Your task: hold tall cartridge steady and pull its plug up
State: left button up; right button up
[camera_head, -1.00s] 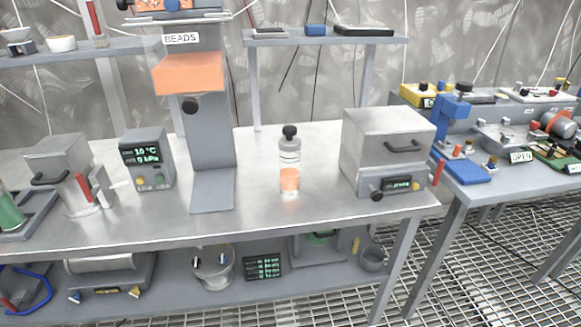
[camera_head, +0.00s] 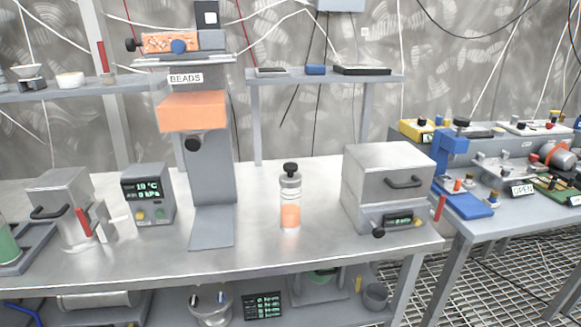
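The tall cartridge (camera_head: 290,205) stands upright on the steel bench, right of the bead dispenser. It is a clear cylinder with orange contents in its lower part and a grey collar near the top. Its black plug (camera_head: 290,170) sits in the top, with a wider knob at the upper end. Nothing touches the cartridge. Neither of my grippers shows in the head view.
The dispenser column labelled BEADS (camera_head: 213,180) stands left of the cartridge. A grey box oven (camera_head: 388,175) with a handle stands to its right. A gauge box (camera_head: 148,195) stands farther left. The bench top (camera_head: 330,250) is clear around the cartridge.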

aim_at(289, 168)
jog(key=i+l+u, duration=0.15)
jog(key=i, duration=0.25)
jog(key=i+l+u, duration=0.2)
jog(key=i+l, duration=0.2)
